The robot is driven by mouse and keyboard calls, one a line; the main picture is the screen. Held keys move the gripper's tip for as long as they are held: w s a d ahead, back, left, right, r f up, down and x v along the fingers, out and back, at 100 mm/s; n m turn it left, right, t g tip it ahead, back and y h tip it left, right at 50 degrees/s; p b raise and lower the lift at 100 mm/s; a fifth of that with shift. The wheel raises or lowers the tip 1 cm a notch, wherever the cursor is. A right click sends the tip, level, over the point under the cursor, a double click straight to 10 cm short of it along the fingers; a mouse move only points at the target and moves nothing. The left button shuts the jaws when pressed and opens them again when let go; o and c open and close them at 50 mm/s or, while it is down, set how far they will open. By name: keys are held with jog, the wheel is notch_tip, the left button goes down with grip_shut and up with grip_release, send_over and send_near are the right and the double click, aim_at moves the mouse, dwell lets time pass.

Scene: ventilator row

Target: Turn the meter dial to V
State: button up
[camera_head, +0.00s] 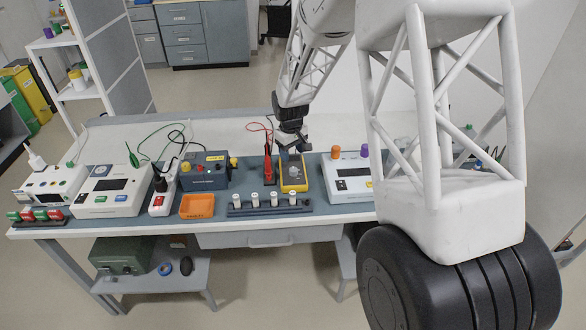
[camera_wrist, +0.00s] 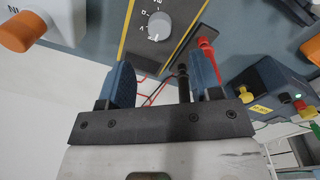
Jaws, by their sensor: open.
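The meter (camera_head: 294,178) is a yellow-edged box with a grey face, standing on the bench mat. Its round grey dial (camera_wrist: 159,26) shows in the wrist view with white marks around it, one of which looks like a V on the left. A pale mark is at the dial's lower edge; I cannot tell for sure which label it points to. My gripper (camera_head: 292,146) is over the far part of the meter. In the wrist view my gripper (camera_wrist: 163,76) is open and empty, its two blue-grey fingers apart, with the dial beyond the gap between them.
A red probe (camera_head: 268,167) stands close left of the meter. A blue-grey box (camera_head: 205,171) and an orange tray (camera_head: 197,206) are further left. A rack of white vials (camera_head: 270,206) lies in front. A white device (camera_head: 348,178) with an orange knob is close right.

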aim_at(293, 169)
jog(key=shift+f, duration=0.15)
jog(key=shift+w+d+f, duration=0.1)
jog(key=shift+d+f, duration=0.05)
jog(key=shift+f, duration=3.6)
jog(key=c, duration=0.9)
